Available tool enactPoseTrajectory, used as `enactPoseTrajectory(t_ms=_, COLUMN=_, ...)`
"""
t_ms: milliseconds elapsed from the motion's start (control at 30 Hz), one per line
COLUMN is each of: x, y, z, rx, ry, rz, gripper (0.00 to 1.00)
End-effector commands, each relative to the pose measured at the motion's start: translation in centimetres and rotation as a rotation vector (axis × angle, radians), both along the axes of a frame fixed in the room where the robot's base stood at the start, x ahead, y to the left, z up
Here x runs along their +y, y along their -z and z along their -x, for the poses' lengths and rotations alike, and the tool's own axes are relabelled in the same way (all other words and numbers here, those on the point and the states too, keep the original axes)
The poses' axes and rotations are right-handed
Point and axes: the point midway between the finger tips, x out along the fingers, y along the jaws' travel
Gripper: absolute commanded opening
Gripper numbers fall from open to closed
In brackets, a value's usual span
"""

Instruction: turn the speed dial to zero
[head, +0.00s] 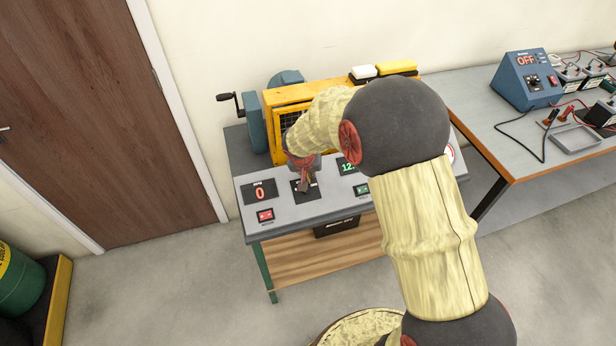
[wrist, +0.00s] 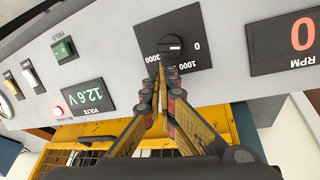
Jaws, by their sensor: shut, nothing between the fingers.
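The speed dial (wrist: 170,44) is a black knob on a black plate marked 0, 1000 and 3000. In the wrist view a pale mark on the knob appears to face the 0, though it is small. The red RPM display (wrist: 302,37) reads 0; in the head view it (head: 260,192) sits left of the dial plate. My gripper (wrist: 158,68) is shut and empty, its fingertips right beside the knob. I cannot tell whether they touch it. In the head view my gripper (head: 304,187) covers most of the dial.
The panel also holds a green volts display (wrist: 86,96) reading 12.6 and a green field switch (wrist: 64,49). A yellow caged machine (head: 283,95) with a hand crank (head: 232,102) stands behind it. A second bench (head: 500,128) with a blue power supply (head: 527,78) is at right.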

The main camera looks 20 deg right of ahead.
Motion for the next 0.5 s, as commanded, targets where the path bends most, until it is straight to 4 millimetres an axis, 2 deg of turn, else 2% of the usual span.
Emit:
enactPoseTrajectory(t_ms=133, x=-0.4, y=-2.2, z=-1.3, rx=-0.007, ry=0.0, rz=-0.001, gripper=0.0)
enactPoseTrajectory(t_ms=300, x=0.6, y=-6.0, z=0.1, rx=-0.011, ry=-0.003, rz=-0.002, gripper=0.0)
enactPoseTrajectory(t_ms=500, x=1.3, y=-9.0, z=1.3, rx=-0.01, ry=-0.002, rz=-0.002, gripper=0.0)
